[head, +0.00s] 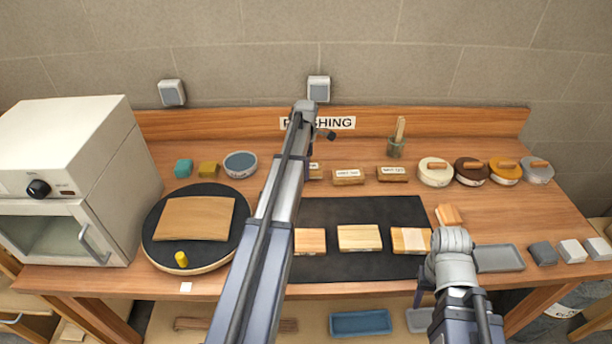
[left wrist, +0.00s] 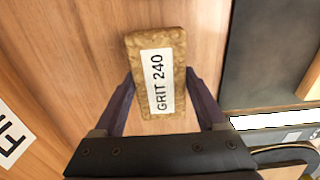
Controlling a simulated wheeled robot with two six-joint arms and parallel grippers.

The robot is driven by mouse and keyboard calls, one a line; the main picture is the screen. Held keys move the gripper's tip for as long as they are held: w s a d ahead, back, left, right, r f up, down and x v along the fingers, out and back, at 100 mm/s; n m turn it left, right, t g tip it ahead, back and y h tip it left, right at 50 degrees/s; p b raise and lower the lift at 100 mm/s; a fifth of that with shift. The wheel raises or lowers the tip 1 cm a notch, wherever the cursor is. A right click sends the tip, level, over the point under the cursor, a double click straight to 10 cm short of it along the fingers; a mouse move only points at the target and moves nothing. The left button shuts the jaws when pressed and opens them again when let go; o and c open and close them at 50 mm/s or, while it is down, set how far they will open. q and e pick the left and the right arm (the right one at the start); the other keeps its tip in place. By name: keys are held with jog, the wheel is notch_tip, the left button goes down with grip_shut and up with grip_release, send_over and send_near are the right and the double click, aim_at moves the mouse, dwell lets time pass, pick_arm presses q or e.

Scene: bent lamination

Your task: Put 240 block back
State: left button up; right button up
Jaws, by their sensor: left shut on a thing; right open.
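The 240 block (left wrist: 157,75) is a tan, rough block with a white "GRIT 240" label facing up. My left gripper (left wrist: 160,88) has its fingers on either side of it and is shut on it, over the wooden bench. I cannot tell whether the block touches the bench top. In the head view my left arm hides that gripper. A labelled block (head: 315,172) shows partly beside that arm; I cannot tell if it is the held one. Two more labelled blocks (head: 348,177) and (head: 391,174) stand right of it. My right gripper (head: 424,290) is open at the front edge, mostly hidden.
A black mat (head: 385,212) bears several light wood pieces. A round black turntable (head: 160,240) holds a curved wood sheet (head: 196,218). A white oven (head: 75,170) stands left. Several round tins (head: 435,173) and a grey tray (head: 497,258) are at right.

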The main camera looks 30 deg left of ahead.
pick_arm(q)
jog(key=shift+f+b, duration=0.65)
jog(key=shift+f, duration=0.45)
pick_arm(e)
jog(key=shift+f, duration=1.15)
pick_arm(q)
jog(key=shift+f, duration=0.1)
jog(key=shift+f, duration=0.15)
jog(key=o, duration=1.1)
pick_arm(e)
jog(key=shift+f, duration=0.1)
pick_arm(q)
jog(key=shift+r, duration=0.25)
notch_tip(320, 180, up, 12)
jog(key=p, duration=1.2)
pick_arm(e)
notch_tip(320, 180, up, 12)
